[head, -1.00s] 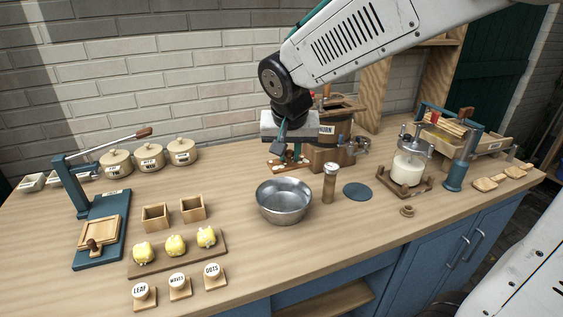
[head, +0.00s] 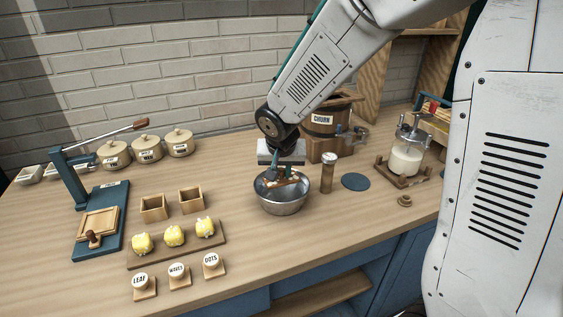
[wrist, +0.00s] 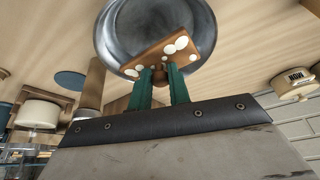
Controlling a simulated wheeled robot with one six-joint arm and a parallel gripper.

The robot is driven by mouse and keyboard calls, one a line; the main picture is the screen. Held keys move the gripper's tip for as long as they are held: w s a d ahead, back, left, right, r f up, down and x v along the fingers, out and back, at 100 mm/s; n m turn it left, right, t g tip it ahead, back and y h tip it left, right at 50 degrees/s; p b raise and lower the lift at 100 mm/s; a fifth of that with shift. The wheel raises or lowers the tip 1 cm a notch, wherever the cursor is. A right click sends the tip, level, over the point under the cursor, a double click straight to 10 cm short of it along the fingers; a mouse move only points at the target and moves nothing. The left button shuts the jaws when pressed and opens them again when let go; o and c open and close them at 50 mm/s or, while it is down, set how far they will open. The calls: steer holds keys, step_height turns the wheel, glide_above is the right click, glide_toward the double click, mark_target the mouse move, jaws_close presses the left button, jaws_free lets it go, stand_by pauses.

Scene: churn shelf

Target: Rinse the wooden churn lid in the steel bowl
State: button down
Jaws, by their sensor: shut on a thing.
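The wooden churn lid (wrist: 177,47) is a brown wooden piece with several white blobs on top. My gripper (wrist: 160,76) is shut on its small knob, with a green finger on each side. The steel bowl (wrist: 122,42) is a round, shiny basin on the counter. In the head view, the lid (head: 291,180) hangs within the bowl's opening, partly hidden by my gripper (head: 276,174). I cannot tell whether the lid touches the bowl (head: 282,207). The barrel churn (head: 322,122) stands open behind the bowl.
A wooden cylinder (head: 327,176) with a pale top stands close right of the bowl, beside a flat blue disc (head: 355,181). A glass jar of white liquid (head: 405,160) is farther right. Butter pieces on a board (head: 217,241) and wooden boxes (head: 154,209) are left.

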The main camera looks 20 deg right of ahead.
mark_target(279, 182)
steer(key=shift+f, duration=2.7)
steer(key=shift+a, duration=0.3)
steer(key=shift+d, duration=0.3)
steer(key=shift+a, duration=0.3)
steer(key=shift+r, duration=3.75)
steer(key=shift+r, duration=0.1)
steer(key=shift+r, duration=1.9)
